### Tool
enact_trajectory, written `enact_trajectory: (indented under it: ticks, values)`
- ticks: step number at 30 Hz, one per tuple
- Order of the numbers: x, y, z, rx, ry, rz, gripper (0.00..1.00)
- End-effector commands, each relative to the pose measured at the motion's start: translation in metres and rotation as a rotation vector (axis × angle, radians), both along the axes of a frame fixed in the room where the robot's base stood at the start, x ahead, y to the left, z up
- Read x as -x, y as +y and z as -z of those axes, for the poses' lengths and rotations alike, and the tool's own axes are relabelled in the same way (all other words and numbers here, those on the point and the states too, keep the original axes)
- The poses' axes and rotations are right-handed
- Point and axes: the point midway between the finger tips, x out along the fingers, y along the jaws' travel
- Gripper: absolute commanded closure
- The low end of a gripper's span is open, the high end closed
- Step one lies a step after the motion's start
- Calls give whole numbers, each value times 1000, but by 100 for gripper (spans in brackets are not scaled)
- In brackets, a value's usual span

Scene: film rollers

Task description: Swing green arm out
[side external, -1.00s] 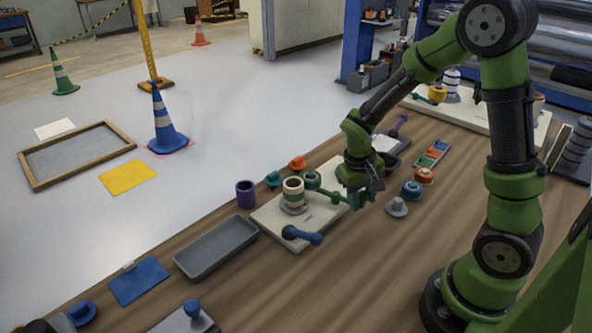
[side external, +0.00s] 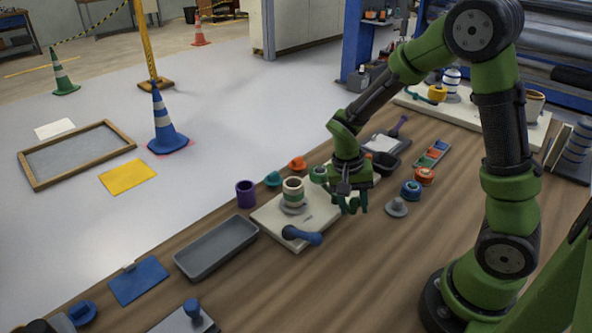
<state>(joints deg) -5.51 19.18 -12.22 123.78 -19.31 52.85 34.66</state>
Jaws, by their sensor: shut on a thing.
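The green arm (side external: 352,205) belongs to the cream board (side external: 268,219) on the wooden bench. My gripper (side external: 352,208) is over the right end of this board, pointing down, and is shut on the green arm's end. My fingers and wrist hide most of the arm, so its exact angle is hard to tell. A green round knob (side external: 318,174) shows just left of my wrist.
A purple cup (side external: 246,194) and grey tray (side external: 216,247) are to the left. A grey knob (side external: 396,207), blue spool (side external: 411,190) and orange spool (side external: 425,175) stand close right. The bench in front is clear.

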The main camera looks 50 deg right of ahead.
Motion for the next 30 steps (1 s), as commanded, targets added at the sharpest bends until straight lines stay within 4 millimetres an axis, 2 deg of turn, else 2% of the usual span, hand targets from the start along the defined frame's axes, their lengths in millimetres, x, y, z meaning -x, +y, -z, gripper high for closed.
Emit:
enact_trajectory:
  ticks: [10,28,29,30]
  values:
    - [-2,1,-1,7,-2,98,100]
    - [-2,2,-1,6,0,118,100]
    - [-2,2,-1,6,0,118,59]
    - [-2,2,-1,6,0,118,53]
